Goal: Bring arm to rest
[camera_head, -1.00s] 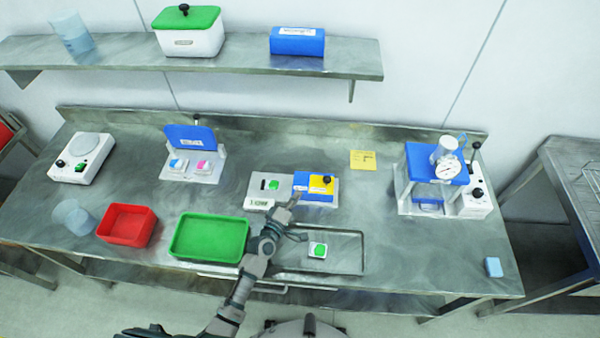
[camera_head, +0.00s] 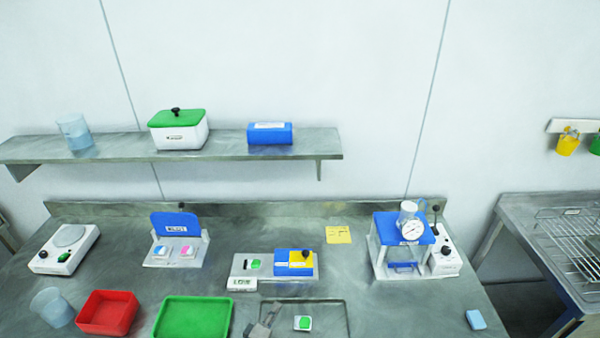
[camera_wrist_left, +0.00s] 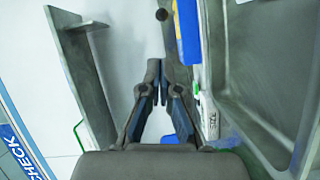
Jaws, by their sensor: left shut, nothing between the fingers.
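My left gripper (camera_head: 267,318) shows at the bottom edge of the head view, between the green tray (camera_head: 160,320) and the small green-and-white piece (camera_head: 303,323). Its fingers also show in the left wrist view (camera_wrist_left: 160,82), closed together with nothing between them. The rest of the left arm is below the head view. My right gripper is in neither view.
Along the steel bench stand a red bin (camera_head: 108,313), a blue-and-yellow device (camera_head: 296,263), a press with a gauge (camera_head: 405,243) and a white scale (camera_head: 64,248). A shelf (camera_head: 225,148) holds a lidded white box (camera_head: 178,131). A yellow note (camera_head: 338,235) lies flat.

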